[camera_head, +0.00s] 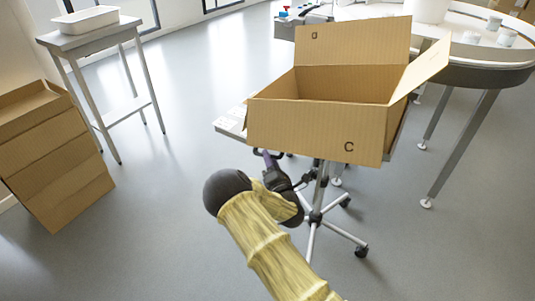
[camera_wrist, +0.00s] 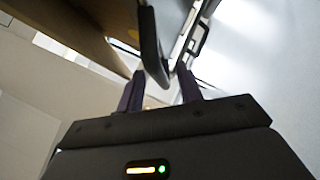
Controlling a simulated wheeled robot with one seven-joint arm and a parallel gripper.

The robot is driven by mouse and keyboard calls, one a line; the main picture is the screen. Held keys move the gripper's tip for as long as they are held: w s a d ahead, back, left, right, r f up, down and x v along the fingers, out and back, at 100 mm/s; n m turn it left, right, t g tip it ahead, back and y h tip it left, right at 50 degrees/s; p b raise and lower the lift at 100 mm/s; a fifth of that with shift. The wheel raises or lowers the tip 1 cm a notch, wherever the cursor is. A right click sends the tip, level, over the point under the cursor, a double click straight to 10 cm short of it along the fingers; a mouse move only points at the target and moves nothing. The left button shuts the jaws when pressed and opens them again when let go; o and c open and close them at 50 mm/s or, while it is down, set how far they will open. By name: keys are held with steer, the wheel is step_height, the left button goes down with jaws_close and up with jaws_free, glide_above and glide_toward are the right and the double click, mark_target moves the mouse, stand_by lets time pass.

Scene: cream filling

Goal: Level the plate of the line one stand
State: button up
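The line one stand is most likely the wheeled stand (camera_head: 317,195) under the open cardboard box marked C (camera_head: 300,125). Its plate (camera_head: 230,124) shows only as a pale corner left of the box; the box hides the rest, so I cannot tell its tilt. My gripper (camera_head: 268,158) is low in front of the stand, just below the plate. In the wrist view my gripper (camera_wrist: 158,72) has its two purple fingers apart, with the end of a dark lever-like bar (camera_wrist: 150,40) between them. I see no clear contact on both sides.
A round conveyor table (camera_head: 480,75) with white cups is at the right. A side table (camera_head: 85,40) with a white tray (camera_head: 85,19) stands at the back left. Stacked cardboard (camera_head: 55,160) is at the left. Floor between them is clear.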

mark_target(267, 141)
steer(key=shift+x, duration=1.75)
jaws_close()
steer(key=shift+a+r+m+t+h+b, duration=0.15)
steer(key=shift+r+m+t+b, duration=0.55)
steer(key=shift+r, duration=0.45)
steer(key=shift+d+r+m+t+h+b, duration=0.15)
steer(key=shift+r+m+t+b, duration=0.3)
steer(key=shift+r+m+t, duration=0.5)
jaws_free()
steer(key=shift+a+r+g, duration=0.1)
steer(key=shift+r+g, duration=0.05)
steer(key=shift+g, duration=0.1)
